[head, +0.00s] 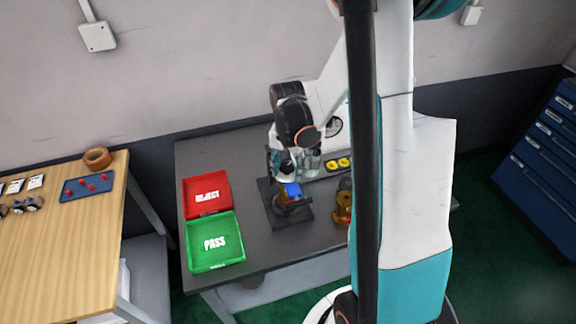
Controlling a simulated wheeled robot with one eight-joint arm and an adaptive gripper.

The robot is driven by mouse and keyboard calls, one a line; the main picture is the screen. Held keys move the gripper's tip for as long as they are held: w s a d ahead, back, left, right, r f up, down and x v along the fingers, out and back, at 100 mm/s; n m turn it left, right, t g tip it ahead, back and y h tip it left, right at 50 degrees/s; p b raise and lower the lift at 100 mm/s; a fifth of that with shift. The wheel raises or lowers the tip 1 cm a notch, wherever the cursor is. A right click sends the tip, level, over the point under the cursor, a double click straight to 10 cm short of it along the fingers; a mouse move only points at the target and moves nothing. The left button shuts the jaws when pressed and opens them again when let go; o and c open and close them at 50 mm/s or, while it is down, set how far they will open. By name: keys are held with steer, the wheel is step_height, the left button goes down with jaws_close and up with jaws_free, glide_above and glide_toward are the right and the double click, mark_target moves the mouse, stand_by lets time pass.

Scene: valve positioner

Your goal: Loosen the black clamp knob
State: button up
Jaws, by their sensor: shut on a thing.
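My gripper (289,176) points down over the dark fixture plate (277,216) on the grey table. It is shut at the top of the small assembly on that plate, on what appears to be the black clamp knob; the fingers hide the knob, so its shape and turn cannot be made out. A blue part (293,190) shows just below the fingertips. A brownish-orange part sits under the blue part, low on the plate.
A red REJECT tray (187,208) and a green PASS tray (195,262) stand left of the fixture. Brass-coloured parts (342,207) stand to its right, partly behind my arm. A dark holder with yellow round pieces (338,163) lies behind. A wooden table (70,250) is at far left.

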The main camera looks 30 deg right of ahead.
steer(key=shift+f, duration=0.15)
jaws_close()
steer(key=shift+a, duration=0.1)
steer(key=shift+s+f, duration=0.1)
steer(key=n+b, duration=0.1)
steer(key=n, duration=0.3)
steer(key=shift+f+n+b, duration=0.1)
steer(key=shift+n+b, duration=0.2)
steer(key=shift+c, duration=0.9)
jaws_free()
steer(key=n, duration=0.3)
steer(key=n+b, duration=0.1)
steer(key=n, duration=0.1)
steer(key=shift+w+n, duration=0.2)
steer(key=shift+n, duration=0.2)
steer(key=o, duration=0.5)
steer(key=shift+w+n, duration=0.2)
steer(key=shift+n, duration=1.5)
steer(key=o, duration=0.7)
steer(key=shift+r, duration=0.2)
steer(key=shift+s, duration=0.15)
